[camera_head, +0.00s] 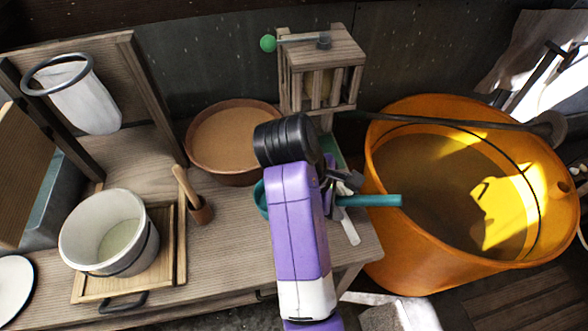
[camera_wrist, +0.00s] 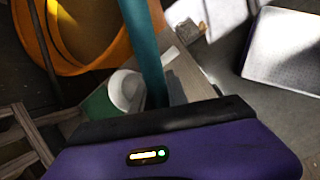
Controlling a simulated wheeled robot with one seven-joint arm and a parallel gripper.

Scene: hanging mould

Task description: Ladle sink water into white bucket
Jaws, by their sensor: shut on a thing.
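My gripper (camera_head: 336,188) is shut on a ladle, mostly hidden behind my purple arm in the head view. The ladle's teal handle (camera_head: 372,201) points right toward the orange tub, and a teal rounded part shows left of my arm. The handle also rises past my gripper in the wrist view (camera_wrist: 146,52). The white bucket (camera_head: 78,243) stands upright on a wooden tray at the left, with something pale in its bottom. A large orange tub (camera_head: 400,254) at the right holds dark water with bright reflections. No separate sink is clearly identifiable.
A slatted wooden box (camera_head: 322,72) with a green-knobbed crank stands behind. A white cloth bag (camera_head: 90,102) hangs at upper left.

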